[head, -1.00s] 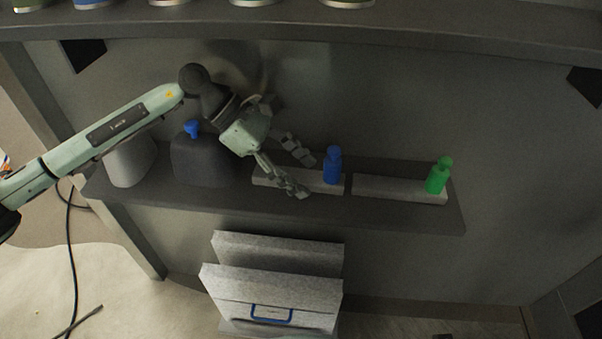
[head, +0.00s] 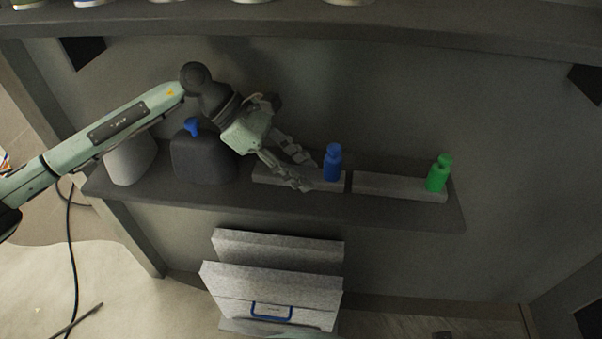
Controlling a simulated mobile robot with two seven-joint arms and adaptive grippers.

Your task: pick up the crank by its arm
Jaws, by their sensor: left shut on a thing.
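A grey bar (head: 270,179) with an upright blue bottle-shaped piece (head: 332,165) at its right end lies on the dark shelf; I take it for the crank, the bar being its arm. My left gripper (head: 307,174) reaches down from the upper left. Its fingers are shut on the bar, just left of the blue piece, and cover part of the bar. The bar still appears to rest on the shelf. A similar grey bar (head: 390,187) with a green piece (head: 438,174) lies to the right, untouched. My right gripper is not in view.
A dark jug (head: 203,160) with a blue top and a light container (head: 129,163) stand left on the shelf (head: 400,217). Another shelf (head: 400,27) runs above. Below are light grey speckled panels (head: 280,285) with a blue handle. Wall space at the right is clear.

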